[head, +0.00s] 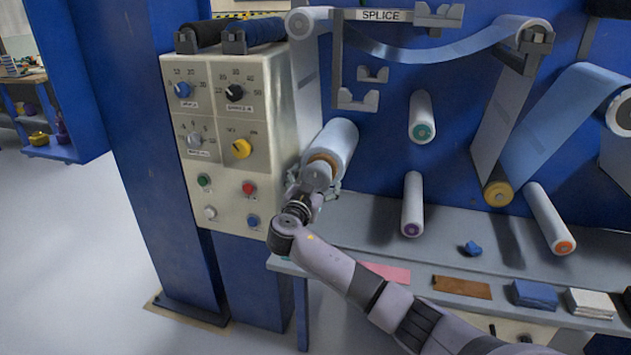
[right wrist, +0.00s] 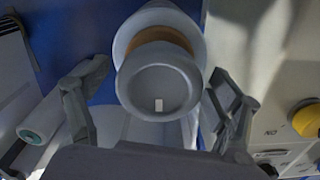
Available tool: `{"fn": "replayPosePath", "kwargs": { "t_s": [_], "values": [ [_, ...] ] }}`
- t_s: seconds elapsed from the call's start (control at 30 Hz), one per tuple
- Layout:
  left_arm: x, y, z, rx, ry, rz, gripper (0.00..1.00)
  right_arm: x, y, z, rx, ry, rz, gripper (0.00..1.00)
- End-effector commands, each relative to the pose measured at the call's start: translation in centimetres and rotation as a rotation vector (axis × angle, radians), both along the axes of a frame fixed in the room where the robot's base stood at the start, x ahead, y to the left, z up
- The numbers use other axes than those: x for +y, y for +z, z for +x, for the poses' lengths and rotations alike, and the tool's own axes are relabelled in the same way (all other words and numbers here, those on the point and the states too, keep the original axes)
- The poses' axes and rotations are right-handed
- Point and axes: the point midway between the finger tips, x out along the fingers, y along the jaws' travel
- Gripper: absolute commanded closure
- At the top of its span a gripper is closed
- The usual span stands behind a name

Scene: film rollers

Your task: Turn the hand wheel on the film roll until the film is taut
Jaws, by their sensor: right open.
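The film roll (head: 338,140) is a pale cylinder on the blue panel with a brown core ring at its near end. Its hand wheel (right wrist: 160,90) is a grey disc with a small white mark low on its face; in the head view the wheel (head: 317,174) is partly covered. My right gripper (head: 313,188) is at the wheel, and in the right wrist view my gripper (right wrist: 160,80) is open with one finger on each side of the wheel, gaps showing. The film (head: 440,50) sags in a curve below the splice bar. My left gripper is not in view.
A control panel (head: 222,150) with knobs and buttons stands close left of the wheel. Several rollers, one a white roller (head: 421,117), stick out at right. A grey shelf (head: 370,235) below holds a blue lump (head: 471,248), a brown pad (head: 461,287) and stacked cloths.

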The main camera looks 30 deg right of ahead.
Motion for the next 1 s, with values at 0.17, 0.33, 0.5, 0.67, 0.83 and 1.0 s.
{"fn": "replayPosePath", "kwargs": {
  "t_s": [0.17, 0.33, 0.5, 0.67, 0.83, 1.0],
  "values": [
    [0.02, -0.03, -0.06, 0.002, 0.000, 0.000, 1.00, 0.03, -0.02, -0.01, 0.000, 0.000, 0.000, 0.17],
    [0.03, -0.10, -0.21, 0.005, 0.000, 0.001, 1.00, 0.06, -0.02, -0.01, 0.000, 0.001, 0.000, 0.28],
    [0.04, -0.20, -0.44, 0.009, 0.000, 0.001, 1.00, 0.06, -0.03, -0.02, 0.000, 0.001, 0.000, 0.40],
    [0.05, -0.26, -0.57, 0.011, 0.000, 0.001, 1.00, 0.07, -0.04, -0.03, 0.000, 0.000, 0.000, 0.50],
    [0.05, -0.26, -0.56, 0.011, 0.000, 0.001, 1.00, 0.07, -0.05, -0.03, 0.001, 0.000, -0.001, 0.62],
    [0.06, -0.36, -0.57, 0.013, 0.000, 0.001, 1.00, 0.08, -0.11, -0.03, 0.004, 0.000, -0.003, 0.63]
  ]
}}
